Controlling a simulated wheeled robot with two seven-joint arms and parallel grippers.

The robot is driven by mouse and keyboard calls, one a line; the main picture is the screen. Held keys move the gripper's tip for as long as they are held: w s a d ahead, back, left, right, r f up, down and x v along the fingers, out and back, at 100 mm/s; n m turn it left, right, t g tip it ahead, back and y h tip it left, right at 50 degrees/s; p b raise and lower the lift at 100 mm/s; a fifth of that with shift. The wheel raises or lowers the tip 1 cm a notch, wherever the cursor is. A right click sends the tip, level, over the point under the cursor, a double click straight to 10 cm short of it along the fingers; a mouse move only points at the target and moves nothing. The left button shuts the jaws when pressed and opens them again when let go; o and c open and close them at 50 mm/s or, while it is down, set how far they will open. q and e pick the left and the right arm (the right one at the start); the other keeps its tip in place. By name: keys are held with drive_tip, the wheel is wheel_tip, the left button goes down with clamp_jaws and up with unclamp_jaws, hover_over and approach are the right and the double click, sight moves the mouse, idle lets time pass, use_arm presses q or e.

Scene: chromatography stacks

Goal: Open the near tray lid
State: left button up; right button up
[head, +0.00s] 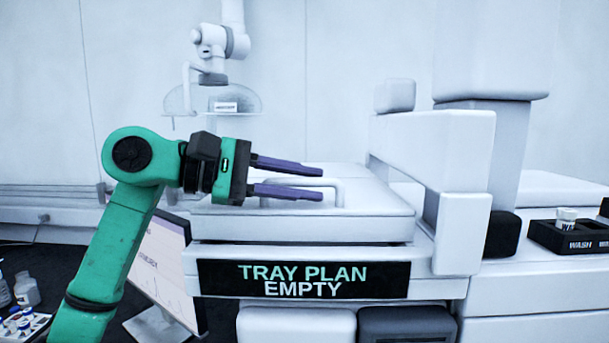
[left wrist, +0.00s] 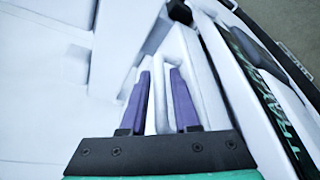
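The near tray lid (head: 300,222) is a white slab lying flat on the instrument, above a black panel reading "TRAY PLAN EMPTY" (head: 303,280). A white bar handle (head: 337,184) stands on top of the lid. My left gripper (head: 322,183) reaches in from the left at handle height, its two purple fingers apart. In the left wrist view the fingers (left wrist: 157,80) point along the lid, with a white strip of the handle (left wrist: 160,105) between them; I cannot tell whether they touch it. My right gripper is not in view.
A white arm-like housing (head: 430,150) rises just right of the lid. A black WASH rack (head: 565,236) with a small vial stands at far right. A tilted monitor (head: 160,265) stands behind my left arm, and bottles (head: 27,290) sit at lower left.

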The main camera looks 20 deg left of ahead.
use_arm(q)
drive_tip(key=shift+c, duration=0.3)
clamp_jaws()
idle(1.2)
